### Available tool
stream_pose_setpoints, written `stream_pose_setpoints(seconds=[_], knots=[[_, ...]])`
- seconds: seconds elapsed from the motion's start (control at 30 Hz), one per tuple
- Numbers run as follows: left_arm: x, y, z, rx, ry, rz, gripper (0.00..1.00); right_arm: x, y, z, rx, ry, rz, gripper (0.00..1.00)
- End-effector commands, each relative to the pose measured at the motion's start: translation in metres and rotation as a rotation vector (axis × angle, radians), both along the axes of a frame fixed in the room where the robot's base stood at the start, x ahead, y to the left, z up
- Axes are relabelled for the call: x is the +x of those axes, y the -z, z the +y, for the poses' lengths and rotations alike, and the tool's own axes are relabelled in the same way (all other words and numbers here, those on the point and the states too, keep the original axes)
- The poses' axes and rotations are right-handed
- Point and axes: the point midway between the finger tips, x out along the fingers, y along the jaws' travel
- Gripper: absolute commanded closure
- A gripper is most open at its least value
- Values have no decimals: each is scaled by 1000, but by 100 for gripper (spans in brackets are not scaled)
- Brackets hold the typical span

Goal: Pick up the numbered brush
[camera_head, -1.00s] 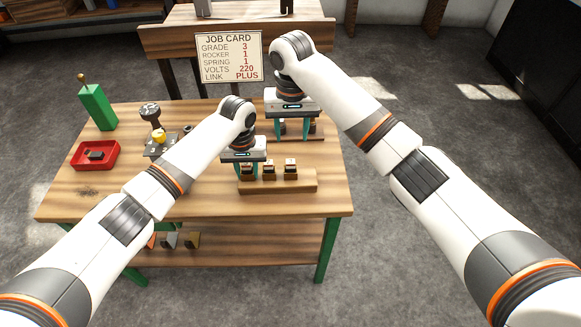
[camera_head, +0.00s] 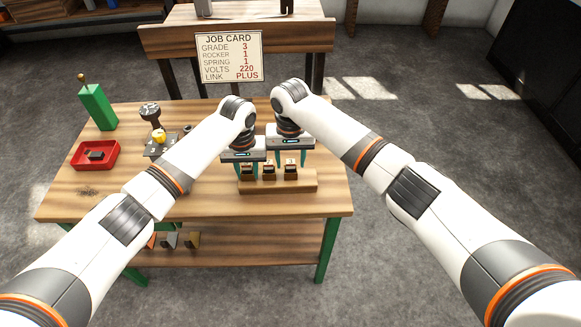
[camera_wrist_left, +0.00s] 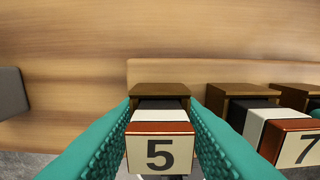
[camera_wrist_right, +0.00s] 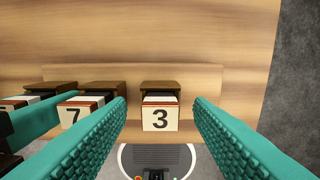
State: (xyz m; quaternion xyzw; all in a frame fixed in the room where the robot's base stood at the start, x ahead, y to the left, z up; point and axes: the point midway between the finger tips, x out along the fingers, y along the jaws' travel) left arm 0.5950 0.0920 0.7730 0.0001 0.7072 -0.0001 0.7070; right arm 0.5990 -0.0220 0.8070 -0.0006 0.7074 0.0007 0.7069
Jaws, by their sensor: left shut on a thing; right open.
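Three brown brushes with numbered pale fronts stand in a row on a wooden rack (camera_head: 290,187). My left gripper (camera_wrist_left: 165,125) is shut on the 5 brush (camera_wrist_left: 158,152), the leftmost, which is still at the rack. The 7 brush (camera_wrist_left: 300,146) is in the middle; it also shows in the right wrist view (camera_wrist_right: 75,113). The 3 brush (camera_wrist_right: 160,116) is at the right end. My right gripper (camera_wrist_right: 160,112) is open, with its fingers spread on either side of the 3 brush and apart from it. The job card (camera_head: 229,57) reads grade 3.
A red tray (camera_head: 113,163) with a dark piece, a green bottle-like post (camera_head: 97,106) and a grey fixture (camera_head: 157,145) with a yellow part stand on the left. A dark speckled patch (camera_head: 87,191) lies on the table. My two grippers are close together.

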Motion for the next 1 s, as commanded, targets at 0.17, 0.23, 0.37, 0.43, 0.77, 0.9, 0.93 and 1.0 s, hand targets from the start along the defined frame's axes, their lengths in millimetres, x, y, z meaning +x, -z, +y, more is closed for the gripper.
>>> stream_pose_setpoints(seconds=[0.17, 0.23, 0.37, 0.43, 0.77, 0.9, 0.93, 1.0], knots=[[0, 0, 0, -1, 0, -1, 100, 0, 0, 0, 0, 0, 0, 74], [0, 0, 0, -1, 0, -1, 100, 0, 0, 0, 0, 0, 0, 85], [0, 0, 0, -1, 0, -2, 100, 0, 0, 0, 0, 0, -1, 100], [0, 0, 0, -1, 0, -2, 100, 0, -1, 0, 0, 0, -1, 100], [0, 0, 0, 0, -1, -1, 100, 1, -14, 1, 2, -1, -4, 100], [0, 0, 0, 0, -1, -1, 100, 1, -41, 1, 2, -1, -6, 100], [0, 0, 0, 0, -1, -1, 100, 1, -47, 1, 2, -1, -5, 100], [0, 0, 0, 0, -1, -1, 100, 1, -61, 1, 2, -1, -5, 100]])
